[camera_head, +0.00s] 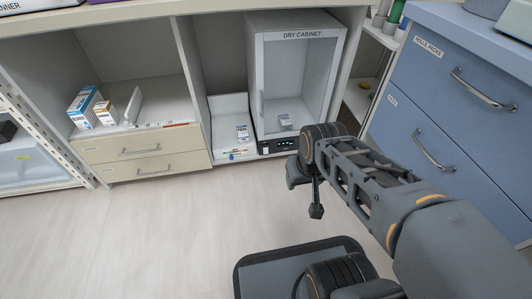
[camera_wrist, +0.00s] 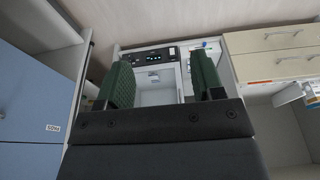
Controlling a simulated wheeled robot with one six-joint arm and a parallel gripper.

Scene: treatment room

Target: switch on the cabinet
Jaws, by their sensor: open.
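The dry cabinet (camera_head: 298,36) is a white box with a glass front, labelled DRY CABINET, in the middle of the shelving. Its door looks shut. A small packet (camera_head: 285,120) shows inside. A black control panel (camera_head: 277,145) runs along its foot with small light marks. In the wrist view, which is upside down, the panel (camera_wrist: 152,57) shows a small lit bluish display and a knob or button at its left. My gripper (camera_head: 303,190) is in front of and below the panel in the head view. In the wrist view its green-padded fingers (camera_wrist: 163,72) are apart, with nothing between them.
Left of the cabinet is a white tray (camera_head: 231,110) with a small box. Further left are drawers (camera_head: 140,155) and a shelf with medicine boxes (camera_head: 84,107). A blue drawer unit (camera_head: 440,90) stands close on the right, beside my arm. The floor (camera_head: 160,235) at left is clear.

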